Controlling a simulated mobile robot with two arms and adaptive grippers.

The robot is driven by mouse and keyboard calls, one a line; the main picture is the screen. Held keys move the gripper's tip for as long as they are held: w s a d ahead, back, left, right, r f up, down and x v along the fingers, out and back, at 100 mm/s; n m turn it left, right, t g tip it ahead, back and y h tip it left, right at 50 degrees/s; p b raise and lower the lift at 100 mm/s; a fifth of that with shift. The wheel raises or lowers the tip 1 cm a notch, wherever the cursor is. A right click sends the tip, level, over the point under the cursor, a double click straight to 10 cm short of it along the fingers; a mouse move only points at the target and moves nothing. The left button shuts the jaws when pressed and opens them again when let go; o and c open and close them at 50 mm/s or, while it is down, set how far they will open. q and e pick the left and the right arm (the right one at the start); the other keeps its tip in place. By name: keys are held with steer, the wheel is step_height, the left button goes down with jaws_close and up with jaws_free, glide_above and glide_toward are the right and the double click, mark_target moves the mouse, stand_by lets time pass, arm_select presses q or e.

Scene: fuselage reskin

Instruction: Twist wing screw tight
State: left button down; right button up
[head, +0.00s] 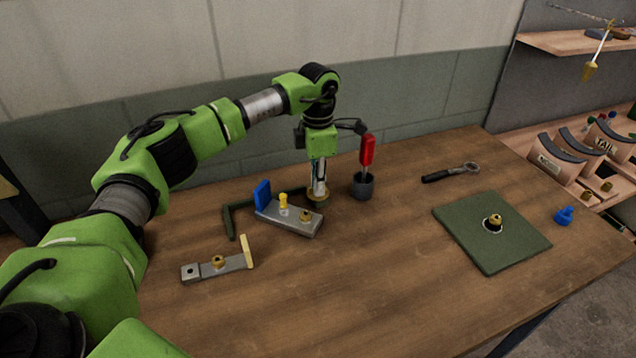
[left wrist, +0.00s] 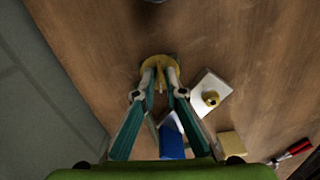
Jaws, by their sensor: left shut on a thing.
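My left gripper (head: 318,188) points straight down at the back middle of the table. In the left wrist view its fingertips (left wrist: 161,70) are closed on a yellow-brass wing screw (left wrist: 160,82), whose thin wing shows between them. A round brass disc (left wrist: 145,72) lies around the fingertips; it also shows under the gripper in the head view (head: 318,196). The screw's lower part is hidden. Beside it stands a grey block (head: 298,223) with a blue plate (head: 262,195), a yellow peg (head: 284,201) and a brass knob (head: 306,215). My right gripper is not in view.
A dark cup (head: 363,188) with a red-handled tool (head: 367,150) stands close right of the gripper. A dark green bracket (head: 230,222) and a grey bar (head: 218,268) lie left. A ratchet (head: 450,173) and green mat (head: 490,250) lie right. The front middle is clear.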

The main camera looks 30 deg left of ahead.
arm_select(q)
steer(key=m, duration=0.4)
steer(key=shift+w+r+m, duration=0.1)
steer(key=shift+m, duration=0.3)
steer(key=m, duration=0.3)
steer(key=shift+m, duration=0.3)
steer(key=m, duration=0.4)
steer(key=shift+m+b, duration=0.3)
steer(key=shift+m, duration=1.7)
steer(key=c, duration=2.1)
jaws_free()
steer(key=shift+r, duration=0.1)
step_height(320, 180, up, 12)
steer(key=shift+f, duration=0.1)
